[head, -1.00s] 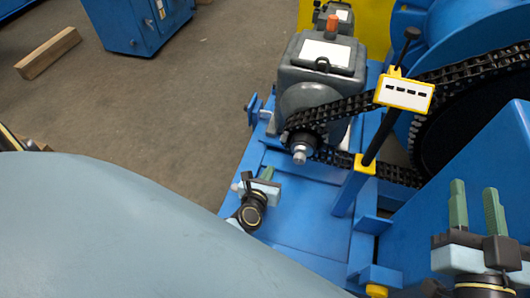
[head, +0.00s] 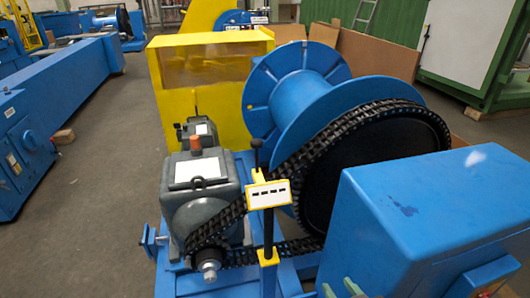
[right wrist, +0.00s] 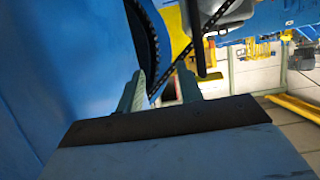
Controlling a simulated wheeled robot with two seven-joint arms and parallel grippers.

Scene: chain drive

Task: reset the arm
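My right gripper (head: 340,289) shows only as two green fingertips at the bottom edge of the head view, beside the blue housing. In the right wrist view its fingers (right wrist: 160,90) stand apart with nothing between them; a chain (right wrist: 205,35) passes beyond them. My left gripper is out of view. In the head view the black chain (head: 290,155) runs from the small sprocket by the grey motor gearbox (head: 200,200) up around the large dark wheel of the blue drum (head: 300,90).
A yellow-framed label (head: 268,194) on a black post stands in front of the chain. A large blue housing (head: 425,215) fills the right front. A yellow guard (head: 205,75) stands behind. Bare floor (head: 105,190) lies at the left.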

